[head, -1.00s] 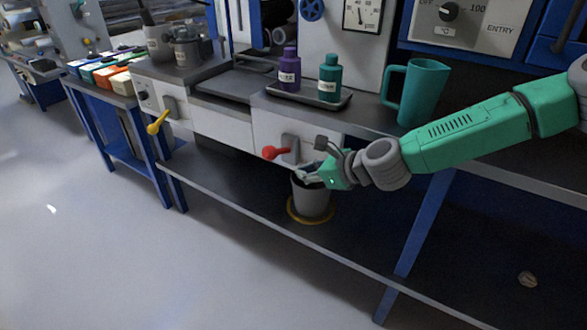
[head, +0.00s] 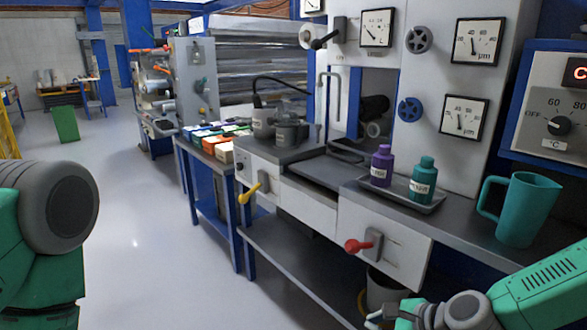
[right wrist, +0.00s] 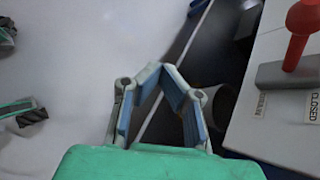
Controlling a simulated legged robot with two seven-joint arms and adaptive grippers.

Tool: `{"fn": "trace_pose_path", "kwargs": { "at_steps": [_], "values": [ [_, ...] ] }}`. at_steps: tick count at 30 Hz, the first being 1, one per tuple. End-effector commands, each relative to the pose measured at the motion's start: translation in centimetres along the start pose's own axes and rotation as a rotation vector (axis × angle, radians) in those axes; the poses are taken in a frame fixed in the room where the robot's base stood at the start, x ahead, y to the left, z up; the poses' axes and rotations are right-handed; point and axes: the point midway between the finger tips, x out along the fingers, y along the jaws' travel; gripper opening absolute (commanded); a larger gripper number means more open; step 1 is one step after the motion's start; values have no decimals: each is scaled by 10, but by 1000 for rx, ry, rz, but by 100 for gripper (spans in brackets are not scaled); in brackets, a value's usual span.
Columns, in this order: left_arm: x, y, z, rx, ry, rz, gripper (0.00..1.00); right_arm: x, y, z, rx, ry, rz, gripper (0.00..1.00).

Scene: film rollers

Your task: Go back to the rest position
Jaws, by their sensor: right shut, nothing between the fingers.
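My right gripper (head: 378,318) is at the bottom edge of the head view, in front of the lower shelf and near the grey bucket (head: 386,290). In the right wrist view its fingers (right wrist: 158,70) come together, shut with nothing between them. The bucket stands under the red-handled valve (head: 362,245), partly hidden by the gripper and the machine front. It also shows in the right wrist view (right wrist: 222,104), apart from the fingers. My left arm comes in at the left edge; its gripper is out of view.
A teal pitcher (head: 528,210) stands on the worktop at the right. Purple (head: 382,166) and teal (head: 423,181) bottles stand on a tray (head: 398,193). A yellow-handled valve (head: 247,194) is on the machine front. The floor (head: 150,230) to the left is clear.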

Motion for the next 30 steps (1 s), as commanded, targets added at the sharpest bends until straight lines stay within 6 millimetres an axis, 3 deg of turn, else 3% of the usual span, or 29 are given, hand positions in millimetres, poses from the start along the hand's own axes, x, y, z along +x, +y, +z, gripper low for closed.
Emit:
{"fn": "trace_pose_path", "kwargs": {
  "at_steps": [1, 4, 6, 10, 15, 18, 30],
  "values": [
    [-10, 0, -1, 0, 0, 0, 0, -1, 42, -5, -157, 44, 84, 0],
    [-21, 0, -1, 1, 1, 0, 0, -12, 114, -32, -508, 118, 246, 0],
    [-29, 0, -2, 0, 1, 0, 0, -32, 156, -56, -771, 152, 371, 0],
    [-43, 0, -2, 0, 1, 0, 0, -82, 207, -101, -1234, 176, 606, 0],
    [-54, 0, -3, 0, 0, 0, 0, -139, 224, -141, -1671, 156, 847, 0],
    [-56, 0, -3, 0, 0, 0, 0, -158, 224, -153, -1809, 140, 927, 0],
    [-57, 0, -3, 0, 0, 0, 0, -165, 223, -157, -1866, 131, 962, 0]
  ]
}}
